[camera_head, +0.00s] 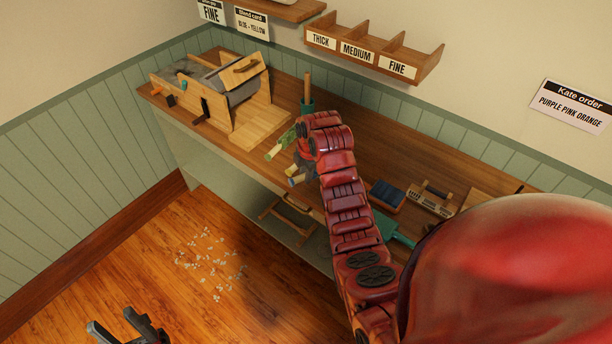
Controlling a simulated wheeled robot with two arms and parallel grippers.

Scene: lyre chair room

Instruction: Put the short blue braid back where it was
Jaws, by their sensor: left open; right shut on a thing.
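My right gripper (302,168) is over the front edge of the wooden bench, partly hidden by my red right arm. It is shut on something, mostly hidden. A short piece with a pale end and a bluish-grey side (295,181) shows at its fingers; it looks like the blue braid, but I cannot tell for sure. A green piece with a pale end (281,146) lies just left of the gripper at the bench's front. My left gripper (118,332) is open and empty, low over the floor at bottom left.
A wooden machine (225,90) stands at the bench's left end. A teal holder with a stick (307,105) is behind the gripper. A labelled shelf (370,50) hangs above. A blue pad (387,193) and a teal tool (392,230) lie right of my arm. Scraps (210,262) litter the floor.

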